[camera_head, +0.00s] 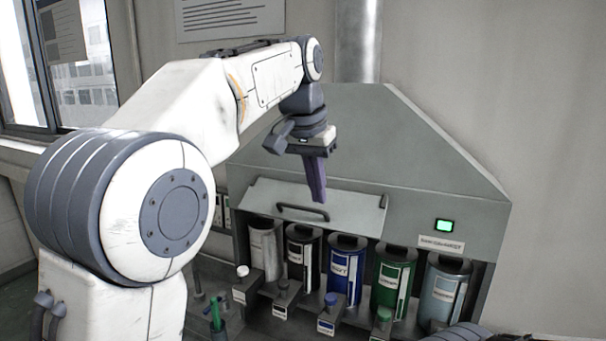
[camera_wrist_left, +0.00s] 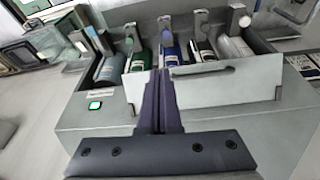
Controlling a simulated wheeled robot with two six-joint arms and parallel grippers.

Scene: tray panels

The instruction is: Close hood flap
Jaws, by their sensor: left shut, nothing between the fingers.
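The hood flap (camera_head: 350,212) is a pale grey panel with a dark bar handle (camera_head: 303,212), on the front of the grey hood. It is raised, tilted outward, with the canisters showing below it. The flap also shows in the left wrist view (camera_wrist_left: 225,92), with its handle (camera_wrist_left: 203,71) near the far edge. My left gripper (camera_head: 319,198) is shut and empty, its dark purple fingers pointing down above the flap near the handle. In the left wrist view its fingers (camera_wrist_left: 160,78) overlap the flap; I cannot tell whether they touch.
Several canisters stand under the hood, including a blue one (camera_head: 345,270) and a green one (camera_head: 391,282). Small capped dispensers stick out in front of them. A green light (camera_head: 443,226) is on the hood's right side. A metal duct (camera_head: 358,40) rises behind.

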